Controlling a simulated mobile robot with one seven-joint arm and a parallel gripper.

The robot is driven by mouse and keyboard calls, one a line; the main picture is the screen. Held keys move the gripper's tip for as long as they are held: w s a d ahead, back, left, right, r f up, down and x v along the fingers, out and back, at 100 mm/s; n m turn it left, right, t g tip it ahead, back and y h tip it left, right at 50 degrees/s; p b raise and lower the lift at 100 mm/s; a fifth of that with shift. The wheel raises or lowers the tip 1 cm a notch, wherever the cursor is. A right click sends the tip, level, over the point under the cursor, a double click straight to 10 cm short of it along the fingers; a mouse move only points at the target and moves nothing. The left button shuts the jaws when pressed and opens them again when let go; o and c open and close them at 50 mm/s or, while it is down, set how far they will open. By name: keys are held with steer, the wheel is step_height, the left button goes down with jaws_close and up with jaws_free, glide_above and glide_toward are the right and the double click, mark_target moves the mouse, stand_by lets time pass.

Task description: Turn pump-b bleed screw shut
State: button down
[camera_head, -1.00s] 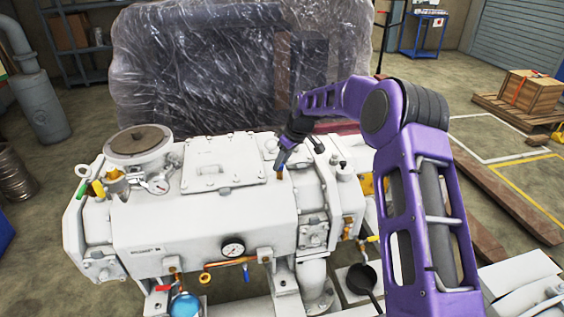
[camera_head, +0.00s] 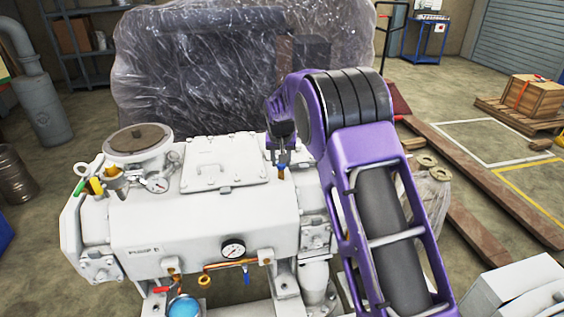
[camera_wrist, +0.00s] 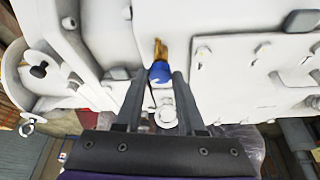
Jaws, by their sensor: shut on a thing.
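The bleed screw (camera_wrist: 160,72) has a blue head and a brass body. It stands on the white pump housing (camera_head: 205,221). In the wrist view the blue head sits between the tips of my gripper (camera_wrist: 161,76), which is shut on it; the brass part shows beyond the tips. In the head view my gripper (camera_head: 281,161) points down at the same small blue and brass piece, at the right end of the housing top.
A hatch plate (camera_head: 222,163) lies left of the screw. A round brown-topped port (camera_head: 138,139) and a pressure gauge (camera_head: 233,249) are on the pump. A plastic-wrapped machine (camera_head: 240,70) stands close behind. Floor at right is partly open, with wooden beams (camera_head: 490,207).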

steer(key=m, duration=0.2)
steer(key=m+h, duration=0.1)
steer(key=m, duration=0.1)
steer(key=m+h+p, duration=0.1)
steer(key=m, duration=0.1)
steer(key=shift+a+g, duration=0.3)
steer(key=shift+m, duration=0.3)
steer(key=c, duration=0.5)
jaws_free()
steer(key=v, duration=1.7)
steer(key=shift+a+r, duration=0.2)
steer(key=shift+a, duration=0.2)
